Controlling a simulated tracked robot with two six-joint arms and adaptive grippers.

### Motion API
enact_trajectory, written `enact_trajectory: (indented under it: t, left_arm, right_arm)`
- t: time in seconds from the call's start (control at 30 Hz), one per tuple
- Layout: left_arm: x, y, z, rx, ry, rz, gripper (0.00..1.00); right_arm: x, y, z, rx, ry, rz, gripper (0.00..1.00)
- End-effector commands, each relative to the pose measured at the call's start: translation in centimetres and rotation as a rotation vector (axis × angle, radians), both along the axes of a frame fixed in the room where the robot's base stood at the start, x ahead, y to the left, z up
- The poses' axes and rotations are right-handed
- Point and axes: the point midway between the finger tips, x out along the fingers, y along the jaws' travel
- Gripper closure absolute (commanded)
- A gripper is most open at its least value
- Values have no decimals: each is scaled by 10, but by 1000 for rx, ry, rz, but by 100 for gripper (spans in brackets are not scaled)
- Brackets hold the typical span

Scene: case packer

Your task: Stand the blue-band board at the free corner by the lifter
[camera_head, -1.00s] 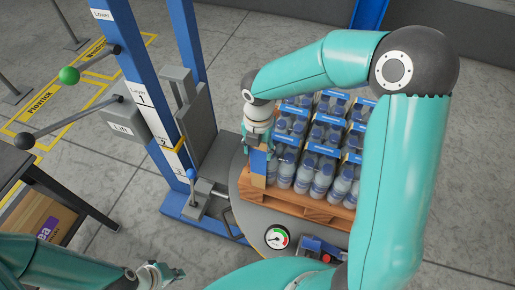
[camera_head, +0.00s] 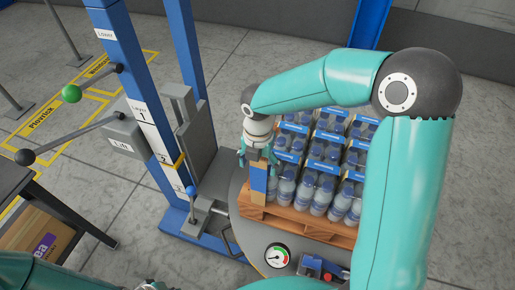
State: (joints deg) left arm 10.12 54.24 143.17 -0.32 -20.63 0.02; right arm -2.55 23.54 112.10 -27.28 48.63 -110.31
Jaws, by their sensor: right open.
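The blue-band board (camera_head: 258,184) stands upright at the near left corner of the pallet (camera_head: 305,224), beside the lifter (camera_head: 205,150). It is tan with a blue band at its upper part. My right gripper (camera_head: 258,161) is directly above the board's top, pointing down, with its fingers spread to either side. Whether a finger still touches the board cannot be told. My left gripper (camera_head: 152,285) is only partly in view at the bottom edge, and its fingers are cut off.
Shrink packs of bottles (camera_head: 318,165) with blue labels fill the pallet right of the board. A gauge (camera_head: 277,256) sits on the round turntable in front. Lever knobs, green (camera_head: 71,93) and black (camera_head: 25,157), stick out left of the lifter. A table with a carton (camera_head: 38,235) is at left.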

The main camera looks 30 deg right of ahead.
Motion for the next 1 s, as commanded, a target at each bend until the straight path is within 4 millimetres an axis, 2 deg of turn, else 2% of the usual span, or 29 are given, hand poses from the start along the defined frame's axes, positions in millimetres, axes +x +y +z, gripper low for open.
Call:
enact_trajectory:
  t: [0.3,0.5,0.7,1.0]
  left_arm:
    - [0,0,2,0,0,0,100]
    - [0,0,2,0,0,0,100]
    - [0,0,3,0,0,0,100]
    - [0,0,3,0,0,0,100]
  right_arm:
    - [1,0,63,1,-6,-2,23]
    - [0,0,94,1,-3,-1,23]
    - [0,0,107,1,-1,0,23]
    - [0,0,108,1,1,-1,23]
